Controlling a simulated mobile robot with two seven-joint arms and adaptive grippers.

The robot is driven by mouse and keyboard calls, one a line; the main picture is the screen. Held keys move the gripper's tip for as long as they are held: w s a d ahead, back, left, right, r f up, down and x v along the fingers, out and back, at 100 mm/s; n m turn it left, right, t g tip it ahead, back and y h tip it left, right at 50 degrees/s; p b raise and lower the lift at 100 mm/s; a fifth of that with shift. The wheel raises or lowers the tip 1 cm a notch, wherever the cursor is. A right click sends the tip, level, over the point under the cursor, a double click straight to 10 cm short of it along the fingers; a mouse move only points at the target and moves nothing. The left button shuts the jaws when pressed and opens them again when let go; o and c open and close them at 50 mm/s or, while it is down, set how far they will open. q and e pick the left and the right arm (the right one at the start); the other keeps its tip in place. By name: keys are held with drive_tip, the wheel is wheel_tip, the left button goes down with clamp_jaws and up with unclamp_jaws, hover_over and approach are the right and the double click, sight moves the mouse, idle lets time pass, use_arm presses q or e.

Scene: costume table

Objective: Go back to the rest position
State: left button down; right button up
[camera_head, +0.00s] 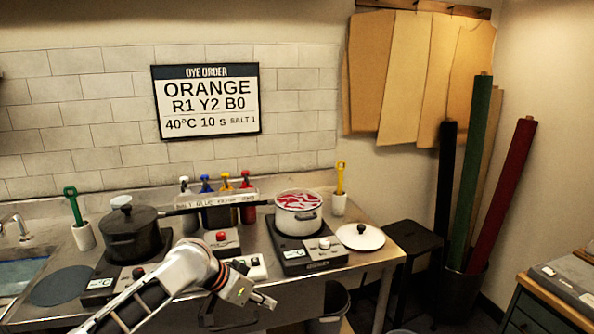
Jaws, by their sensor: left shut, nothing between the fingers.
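My left arm comes in from the bottom left, and its gripper (268,301) is shut and empty. It hangs in front of the steel counter (385,262), low in the middle of the picture, apart from the pots. My right gripper is not in view. A black pot (133,240) with its lid on stands on a hot plate at the left. A white pot (299,216) with red and white contents stands open on a hot plate (307,256) at the right. Its white lid (360,236) lies on the counter beside it.
Several colored-cap bottles (246,183) stand in a labelled rack at the back. A green-handled tool (73,204) and a yellow-handled tool (340,178) stand in white cups. A control box with a red button (221,237) sits mid-counter. Fabric rolls (502,195) stand in a bin at the right.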

use_arm(q)
drive_tip(key=s+a+f+n+t, duration=0.1)
drive_tip(key=s+f+n+t, duration=0.1)
drive_tip(key=s+f, duration=0.55)
drive_tip(key=s+f+n+t, duration=0.15)
drive_tip(key=s+f, duration=0.25)
drive_tip(key=f, duration=0.6)
drive_tip(key=s+a+f+t+y, duration=0.1)
drive_tip(key=s+a+f+y, duration=0.1)
drive_tip(key=s+a+f, duration=0.2)
drive_tip(key=s+a+f+t+y, duration=0.1)
drive_tip(key=s+a+f, duration=0.3)
drive_tip(key=s+a, duration=0.5)
drive_tip(key=s+y, duration=0.1)
drive_tip(key=s, duration=0.5)
drive_tip(key=shift+s+a+f+n+y, duration=0.15)
drive_tip(key=shift+s+a+n+y, duration=0.1)
drive_tip(key=shift+a+n+y, duration=0.1)
